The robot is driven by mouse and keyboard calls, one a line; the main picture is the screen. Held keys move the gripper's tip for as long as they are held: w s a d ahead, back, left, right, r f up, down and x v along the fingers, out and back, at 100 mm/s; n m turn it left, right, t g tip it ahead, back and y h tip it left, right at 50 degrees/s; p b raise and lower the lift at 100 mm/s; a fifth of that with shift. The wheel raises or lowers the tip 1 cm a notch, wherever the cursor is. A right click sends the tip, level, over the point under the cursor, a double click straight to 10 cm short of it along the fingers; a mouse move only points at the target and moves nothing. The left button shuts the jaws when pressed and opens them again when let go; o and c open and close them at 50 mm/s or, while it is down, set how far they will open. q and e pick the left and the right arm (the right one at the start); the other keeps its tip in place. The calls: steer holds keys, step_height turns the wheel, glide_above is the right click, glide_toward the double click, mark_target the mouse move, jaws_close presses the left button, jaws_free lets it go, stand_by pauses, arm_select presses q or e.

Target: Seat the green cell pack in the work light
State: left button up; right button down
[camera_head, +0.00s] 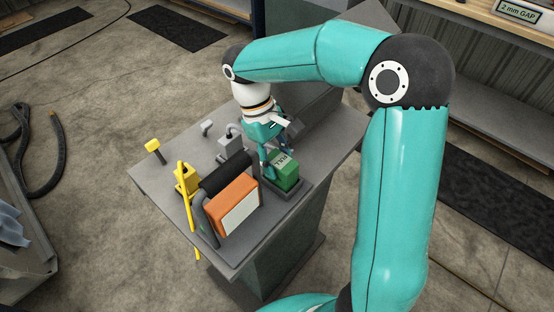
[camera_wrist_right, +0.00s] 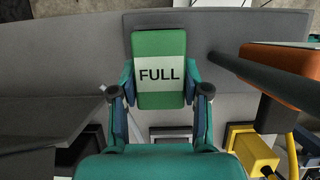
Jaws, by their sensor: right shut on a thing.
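The green cell pack (camera_head: 285,172) stands at the right part of the bench top, within or just above a low dark grey tray (camera_head: 296,193). Its pale label reads FULL in the right wrist view (camera_wrist_right: 160,74). My right gripper (camera_head: 273,163) comes down on it from above, and in the right wrist view its fingers (camera_wrist_right: 160,90) press on both sides of the pack. The work light, an orange box (camera_head: 223,191) with a pale front panel and a dark handle, stands just left of the pack; its pack bay is not clearly visible. My left gripper is not in view.
A yellow block (camera_head: 187,180) and a yellow bar (camera_head: 189,212) are left of the light. A grey box fixture (camera_head: 232,146) stands behind it, and a yellow-topped post (camera_head: 153,145) at the far left corner.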

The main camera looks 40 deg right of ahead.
steer(key=shift+f, duration=0.15)
steer(key=c, duration=0.6)
jaws_free()
steer(key=shift+o, duration=0.2)
steer(key=v, duration=1.2)
steer(key=shift+p, duration=0.45)
